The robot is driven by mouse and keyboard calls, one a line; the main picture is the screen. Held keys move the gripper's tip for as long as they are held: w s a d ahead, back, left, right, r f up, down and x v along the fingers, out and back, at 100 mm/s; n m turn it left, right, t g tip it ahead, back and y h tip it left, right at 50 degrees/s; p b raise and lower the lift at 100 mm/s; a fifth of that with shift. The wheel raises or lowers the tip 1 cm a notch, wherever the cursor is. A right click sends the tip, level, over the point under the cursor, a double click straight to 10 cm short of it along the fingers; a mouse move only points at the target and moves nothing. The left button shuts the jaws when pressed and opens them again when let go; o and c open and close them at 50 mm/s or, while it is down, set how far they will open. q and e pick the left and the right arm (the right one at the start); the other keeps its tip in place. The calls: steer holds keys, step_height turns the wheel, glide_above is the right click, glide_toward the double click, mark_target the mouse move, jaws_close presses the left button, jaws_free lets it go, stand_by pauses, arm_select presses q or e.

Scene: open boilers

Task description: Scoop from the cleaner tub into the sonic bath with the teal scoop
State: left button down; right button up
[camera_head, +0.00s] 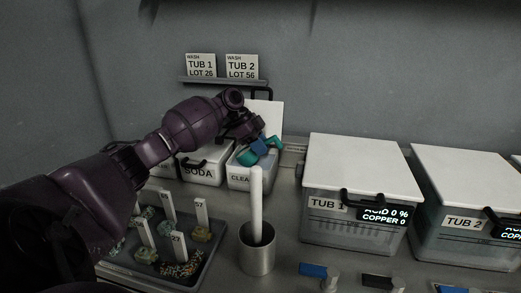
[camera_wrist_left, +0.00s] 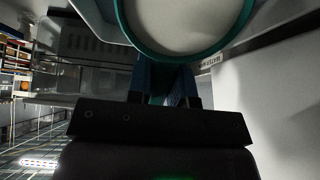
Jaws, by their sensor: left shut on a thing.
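My left gripper (camera_head: 261,147) is shut on the teal scoop (camera_head: 273,143), just above the open cleaner tub (camera_head: 243,180), whose label is partly readable as "CLEA". The scoop's round teal rim (camera_wrist_left: 125,24) shows large in the left wrist view, beyond the blue fingers (camera_wrist_left: 167,85). A pale, smooth surface fills the rim; I cannot tell whether it is cleaner or the scoop's bare inside. The scoop hides part of the tub's opening. I cannot make out the sonic bath in either view. My right gripper is not in view.
The soda tub (camera_head: 200,173) stands left of the cleaner tub. A metal cup (camera_head: 257,254) with a white rod (camera_head: 256,200) stands in front. White-lidded Tub 1 (camera_head: 352,225) and Tub 2 (camera_head: 465,232) are at right. A dark tray (camera_head: 205,270) with tagged pieces lies at front left.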

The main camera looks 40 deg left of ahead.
mark_target(266, 140)
arm_select(q)
steer(key=shift+r, duration=2.25)
steer(key=shift+r+p, duration=0.25)
steer(key=shift+p, duration=0.1)
steer(key=shift+w+d+r, duration=0.15)
steer(key=shift+d+r, duration=0.05)
steer(key=shift+d, duration=0.05)
steer(key=shift+w+d+r+g+y+p, duration=0.35)
steer(key=shift+d+r+g+y+p, duration=0.1)
steer(key=shift+d+y+p, duration=0.2)
steer(key=shift+w+d+r+g+y+p, duration=0.35)
steer(key=shift+w+d+r+y+p, duration=0.1)
steer(key=shift+d+r+y+p, duration=0.25)
steer(key=shift+w+d+r+y+p, duration=0.1)
steer(key=shift+w+d+y+p, duration=0.2)
steer(key=shift+d+y, duration=0.25)
steer(key=shift+d+g, duration=0.15)
steer(key=shift+g, duration=0.15)
